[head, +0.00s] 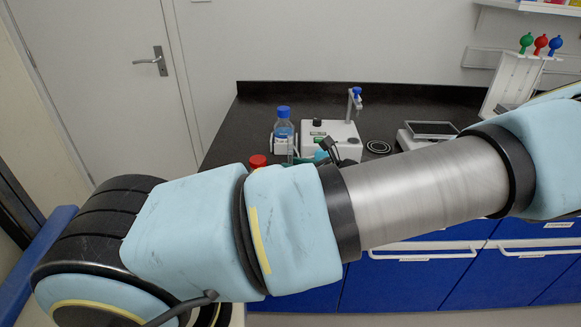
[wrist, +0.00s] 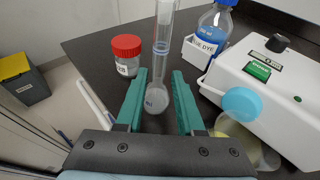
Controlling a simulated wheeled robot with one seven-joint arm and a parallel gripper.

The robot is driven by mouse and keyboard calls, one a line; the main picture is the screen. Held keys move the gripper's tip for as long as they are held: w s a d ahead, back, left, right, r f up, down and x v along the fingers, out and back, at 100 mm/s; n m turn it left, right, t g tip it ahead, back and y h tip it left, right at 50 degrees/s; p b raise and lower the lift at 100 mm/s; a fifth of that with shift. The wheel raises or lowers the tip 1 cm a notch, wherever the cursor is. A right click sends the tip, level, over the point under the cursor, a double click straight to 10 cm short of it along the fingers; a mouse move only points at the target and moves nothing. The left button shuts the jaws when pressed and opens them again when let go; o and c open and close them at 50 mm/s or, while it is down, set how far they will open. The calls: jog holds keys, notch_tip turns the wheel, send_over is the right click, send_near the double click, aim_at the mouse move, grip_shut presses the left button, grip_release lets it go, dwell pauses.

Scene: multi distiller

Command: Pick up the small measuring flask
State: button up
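The small measuring flask (wrist: 157,99), with a round pale bulb and a long clear neck, stands upright on the dark bench in the wrist view. The top of its neck runs out of the picture. My gripper (wrist: 160,73) is open, with one green finger on each side of the flask. A narrow gap shows between the bulb and each finger, so it does not look gripped. In the head view my arm hides most of this area, and I cannot make out the flask's bulb there.
A red-capped jar (wrist: 127,60) stands just left of the flask. The bench's left edge is close. A bin (wrist: 22,80) is on the floor.

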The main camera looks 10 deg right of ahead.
jog(key=p+x, duration=0.2)
jog(key=x, duration=0.2)
jog(key=shift+a, duration=0.2)
jog(key=shift+w+a+f, duration=0.1)
jog(key=shift+w+f, duration=0.1)
jog(key=shift+f, duration=0.05)
grip_shut()
